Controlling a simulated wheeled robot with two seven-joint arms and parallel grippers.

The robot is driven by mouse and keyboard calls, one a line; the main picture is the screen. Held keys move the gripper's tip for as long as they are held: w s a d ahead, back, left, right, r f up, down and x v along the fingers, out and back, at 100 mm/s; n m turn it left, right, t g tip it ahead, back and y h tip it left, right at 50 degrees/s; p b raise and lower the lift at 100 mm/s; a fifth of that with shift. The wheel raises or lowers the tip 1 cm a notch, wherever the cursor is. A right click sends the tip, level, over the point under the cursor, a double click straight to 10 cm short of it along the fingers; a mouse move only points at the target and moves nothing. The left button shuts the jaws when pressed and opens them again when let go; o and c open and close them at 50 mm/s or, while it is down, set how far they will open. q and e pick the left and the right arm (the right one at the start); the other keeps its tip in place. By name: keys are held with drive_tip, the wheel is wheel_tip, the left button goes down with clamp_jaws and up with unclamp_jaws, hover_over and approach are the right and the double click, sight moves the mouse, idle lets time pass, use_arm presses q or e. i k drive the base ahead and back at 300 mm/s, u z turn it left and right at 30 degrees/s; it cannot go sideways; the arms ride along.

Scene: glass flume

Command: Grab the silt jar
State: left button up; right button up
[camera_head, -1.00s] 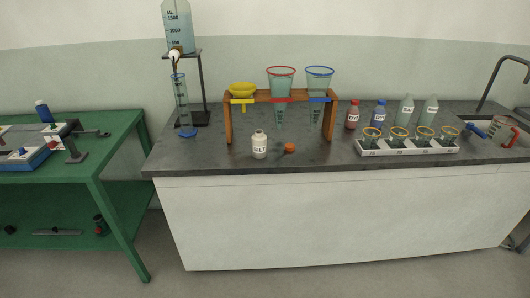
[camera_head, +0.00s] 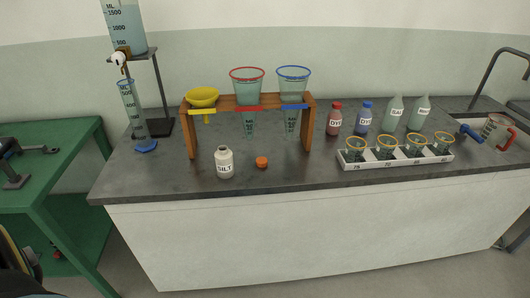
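The silt jar (camera_head: 224,163) is a small white jar with a dark-lettered SILT label. It stands upright and open-topped on the dark grey bench (camera_head: 290,185), near the front edge and in front of the wooden rack. An orange cap (camera_head: 262,162) lies on the bench just to its right. Neither of my grippers shows in the view. A dark curved shape at the lower left edge is cut off and shows no fingers.
A wooden rack (camera_head: 188,135) holding a yellow funnel (camera_head: 203,96) and two cones stands behind the jar. A graduated cylinder (camera_head: 133,112) stands to the left. A white tray of cups (camera_head: 398,162) and several bottles are at right. The bench front is clear.

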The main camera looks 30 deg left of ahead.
sight(224, 157)
drive_tip(key=u, duration=0.2)
drive_tip(key=i, duration=0.8)
drive_tip(key=u, duration=0.6)
